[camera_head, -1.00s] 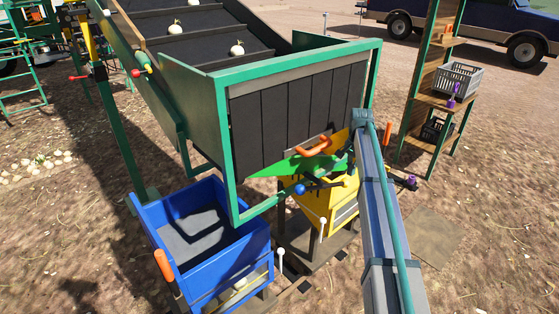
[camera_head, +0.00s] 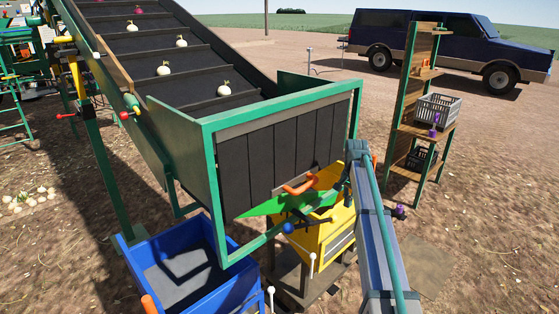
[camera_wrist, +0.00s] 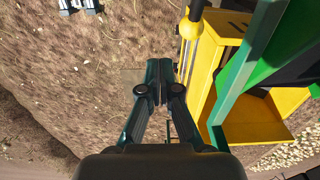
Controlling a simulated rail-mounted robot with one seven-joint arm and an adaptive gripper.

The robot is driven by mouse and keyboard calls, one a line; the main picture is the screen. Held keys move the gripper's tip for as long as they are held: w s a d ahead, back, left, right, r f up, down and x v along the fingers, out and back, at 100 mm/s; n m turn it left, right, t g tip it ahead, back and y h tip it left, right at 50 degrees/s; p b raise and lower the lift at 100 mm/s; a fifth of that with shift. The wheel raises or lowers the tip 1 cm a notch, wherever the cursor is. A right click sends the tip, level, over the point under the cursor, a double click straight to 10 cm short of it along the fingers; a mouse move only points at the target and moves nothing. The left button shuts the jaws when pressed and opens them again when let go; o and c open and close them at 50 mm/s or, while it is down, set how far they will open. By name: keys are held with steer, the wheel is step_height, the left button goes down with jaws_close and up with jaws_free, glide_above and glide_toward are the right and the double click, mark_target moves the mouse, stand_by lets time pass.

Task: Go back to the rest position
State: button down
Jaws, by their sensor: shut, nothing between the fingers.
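My gripper (camera_wrist: 160,88) is shut and empty in the wrist view, with its two dark fingers together over bare ground. In that view the yellow bin (camera_wrist: 222,60) and a green frame bar (camera_wrist: 250,60) are to the right of the fingers, apart from them. In the head view my arm reaches up from the bottom right to beside the elevator's outlet; its gripper cannot be made out there. The onion elevator (camera_head: 205,170) carries several pale onions (camera_head: 224,88) on its dark slatted belt. A green flap (camera_head: 285,203) with an orange handle (camera_head: 299,186) is below the outlet curtain.
A blue bin (camera_head: 235,290) stands at the lower left of the outlet. The yellow bin (camera_head: 318,245) stands under the flap, close to my arm. A shelf with crates (camera_head: 437,112) is at the right, with a blue vehicle (camera_head: 450,58) behind. Ground at the right is open.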

steer(key=s+a+f+n+g, duration=0.1)
steer(key=s+f+n, duration=0.2)
steer(key=s+f, duration=1.2)
steer(key=s+a+f+n+g, duration=0.1)
steer(key=s+f+n, duration=0.2)
steer(key=s+f, duration=1.25)
steer(key=s+f+g, duration=0.1)
steer(key=s+f, duration=0.4)
steer(key=s, duration=0.7)
steer(key=s+a+f+n+g+b, duration=0.1)
steer(key=s+f, duration=0.4)
steer(key=s, duration=0.7)
steer(key=s+f+n+g, duration=0.1)
steer(key=s+f+g, duration=0.2)
steer(key=s, duration=0.9)
step_height(320, 180, down, 3)
steer(key=shift+s+a+f+b, duration=0.1)
steer(key=shift+s+a+b, duration=0.1)
steer(key=shift+a+b, duration=0.2)
